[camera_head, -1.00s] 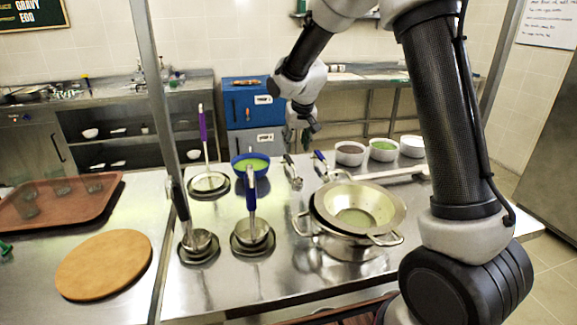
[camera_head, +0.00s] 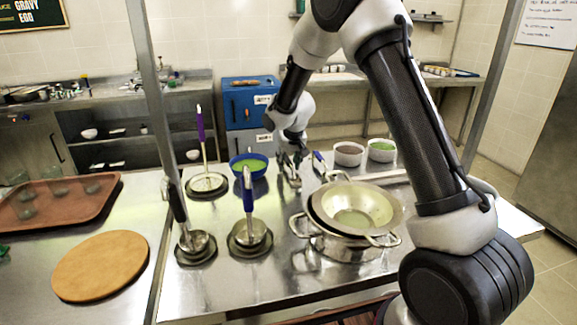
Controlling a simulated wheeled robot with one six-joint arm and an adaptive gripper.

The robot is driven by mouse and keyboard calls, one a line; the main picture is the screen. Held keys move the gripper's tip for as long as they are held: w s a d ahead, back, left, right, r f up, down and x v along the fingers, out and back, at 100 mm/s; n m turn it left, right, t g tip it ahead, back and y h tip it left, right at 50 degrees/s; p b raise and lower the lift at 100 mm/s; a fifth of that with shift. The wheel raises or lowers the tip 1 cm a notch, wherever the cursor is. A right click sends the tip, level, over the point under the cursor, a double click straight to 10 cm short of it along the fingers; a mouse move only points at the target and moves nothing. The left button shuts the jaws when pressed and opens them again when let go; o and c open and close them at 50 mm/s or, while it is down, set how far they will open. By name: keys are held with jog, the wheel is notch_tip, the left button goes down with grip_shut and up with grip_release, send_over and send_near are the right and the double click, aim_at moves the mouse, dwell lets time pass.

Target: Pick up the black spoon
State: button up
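My gripper (camera_head: 291,160) hangs fingers-down over the counter between the green-filled blue bowl and the steel pots. A small dark-handled metal utensil (camera_head: 294,182), which may be the black spoon, lies right under it, partly hidden by the fingers. I cannot tell whether the fingers touch it or how far they are spread. A larger black-handled ladle (camera_head: 178,203) stands tilted in a small steel bowl at the left, partly beside the metal post, well away from my gripper.
The blue bowl (camera_head: 249,166) sits left of my gripper. The steel pot with strainer (camera_head: 330,245) stands in front. A blue-handled ladle (camera_head: 248,190) and a purple-handled ladle (camera_head: 201,130) rise at the left.

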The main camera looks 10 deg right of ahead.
grip_shut()
